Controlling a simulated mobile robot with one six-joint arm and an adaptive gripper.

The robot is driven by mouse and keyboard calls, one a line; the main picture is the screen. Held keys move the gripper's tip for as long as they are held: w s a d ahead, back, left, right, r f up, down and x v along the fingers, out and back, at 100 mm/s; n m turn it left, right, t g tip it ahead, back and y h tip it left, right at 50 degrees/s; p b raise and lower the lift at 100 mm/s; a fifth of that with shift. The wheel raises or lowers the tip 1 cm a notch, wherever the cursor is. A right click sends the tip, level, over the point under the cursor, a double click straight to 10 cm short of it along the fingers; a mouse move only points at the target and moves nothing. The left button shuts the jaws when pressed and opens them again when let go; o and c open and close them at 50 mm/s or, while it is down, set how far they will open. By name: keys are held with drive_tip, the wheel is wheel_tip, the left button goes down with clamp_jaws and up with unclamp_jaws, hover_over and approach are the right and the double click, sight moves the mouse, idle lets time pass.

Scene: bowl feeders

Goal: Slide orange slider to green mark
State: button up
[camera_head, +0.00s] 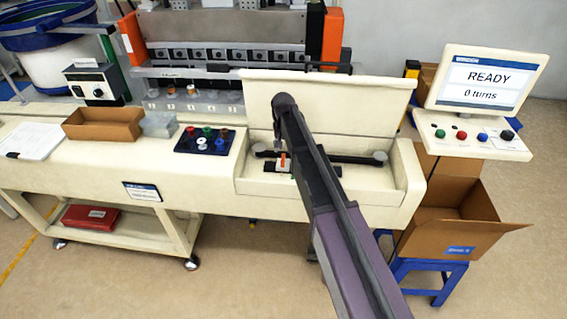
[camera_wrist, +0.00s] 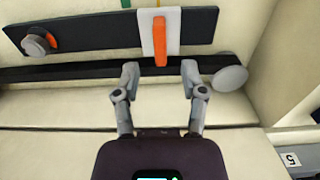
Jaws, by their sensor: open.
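The orange slider (camera_wrist: 160,44) is an upright orange bar on a white plate on a dark panel (camera_wrist: 97,33). It also shows in the head view (camera_head: 283,162), inside the open box of the bench. A small green mark (camera_wrist: 126,3) shows at the top edge of the wrist view, left of the slider. My gripper (camera_wrist: 160,74) is open and empty. Its two fingers are apart, just below the slider's lower end in the wrist view, one to each side. In the head view my arm hides part of the panel.
A knob with an orange pointer (camera_wrist: 40,42) sits at the panel's left. A black bar with a round grey end (camera_wrist: 230,79) runs below the panel. The raised lid (camera_head: 350,105) stands behind. A screen (camera_head: 487,78) reads READY, 0 turns.

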sight(283, 157)
drive_tip(key=shift+f+b, duration=2.3)
drive_tip(key=shift+f, duration=0.3)
clamp_jaws()
